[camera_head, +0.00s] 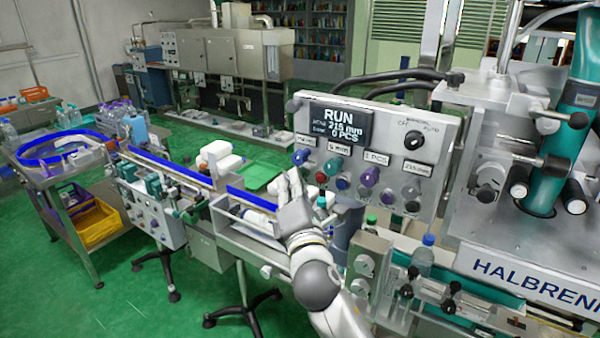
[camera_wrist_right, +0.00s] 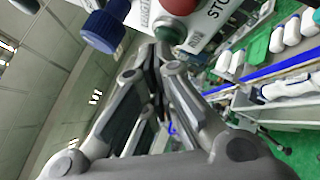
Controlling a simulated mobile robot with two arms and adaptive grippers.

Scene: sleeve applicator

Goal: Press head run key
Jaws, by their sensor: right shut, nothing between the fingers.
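The grey control panel (camera_head: 385,150) carries a RUN display (camera_head: 335,122), several knobs and small buttons. A blue knob (camera_head: 300,157) sits at its left under a label too small to read surely. A red button (camera_head: 321,177) is just below and right of it. My right gripper (camera_head: 291,176) is shut and empty, fingers pointing up at the panel's lower left. In the right wrist view its fingertips (camera_wrist_right: 158,52) are close to a dark green button (camera_wrist_right: 170,34); whether they touch, I cannot tell. A blue knob (camera_wrist_right: 103,30) is beside them. My left gripper is out of view.
A red button (camera_wrist_right: 180,5) and a STOP label (camera_wrist_right: 220,8) are above the green button. Below the panel stand valves and a bottle (camera_head: 423,257). A conveyor with a blue rail (camera_head: 165,164) runs at left. The green floor (camera_head: 120,310) is open at lower left.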

